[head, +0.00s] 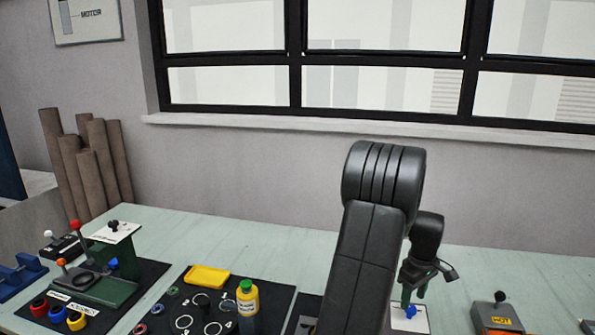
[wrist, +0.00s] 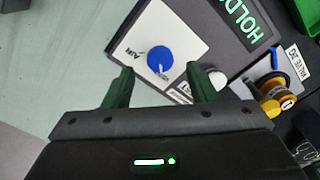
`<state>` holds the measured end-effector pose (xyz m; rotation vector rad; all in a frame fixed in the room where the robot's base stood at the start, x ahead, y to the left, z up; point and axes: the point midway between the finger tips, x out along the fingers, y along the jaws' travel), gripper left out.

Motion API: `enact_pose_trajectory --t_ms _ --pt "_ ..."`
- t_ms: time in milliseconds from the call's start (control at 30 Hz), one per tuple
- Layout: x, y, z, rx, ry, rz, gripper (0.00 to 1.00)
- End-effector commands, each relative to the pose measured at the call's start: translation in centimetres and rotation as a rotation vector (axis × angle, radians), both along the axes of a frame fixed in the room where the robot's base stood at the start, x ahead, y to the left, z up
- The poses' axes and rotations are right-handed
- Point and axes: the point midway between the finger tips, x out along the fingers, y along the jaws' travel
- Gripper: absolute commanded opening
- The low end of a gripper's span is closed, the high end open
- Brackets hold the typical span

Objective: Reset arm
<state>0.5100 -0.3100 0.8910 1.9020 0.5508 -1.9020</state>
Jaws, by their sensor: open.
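My gripper (head: 412,292) points down at the right of the bench in the head view, just above a white panel (head: 415,324) with a blue knob (head: 411,312). In the wrist view my gripper (wrist: 162,75) has its two green fingers wide apart, with nothing held between them. The blue knob (wrist: 160,60) shows between and beyond the fingertips, on the white panel (wrist: 135,62) marked "AIR". I cannot tell whether the fingers touch the panel. My arm hides part of the bench in the head view.
In the wrist view a valve with a brass-coloured body (wrist: 270,100) stands close on the right. A grey-and-orange box (head: 497,318) stands at right.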

Motion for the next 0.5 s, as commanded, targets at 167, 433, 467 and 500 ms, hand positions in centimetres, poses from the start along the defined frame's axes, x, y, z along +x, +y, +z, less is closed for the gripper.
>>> enact_pose_trajectory --t_ms 167,433,467,500 --pt "0.1 0.0 3.8 -0.002 -0.004 0.0 0.52" --pt "0.1 0.0 9.2 -0.002 -0.004 0.0 0.52" --pt "0.1 -0.1 9.8 -0.003 -0.005 0.0 0.52" --pt "0.1 0.0 10.6 -0.002 -0.004 0.0 0.52"
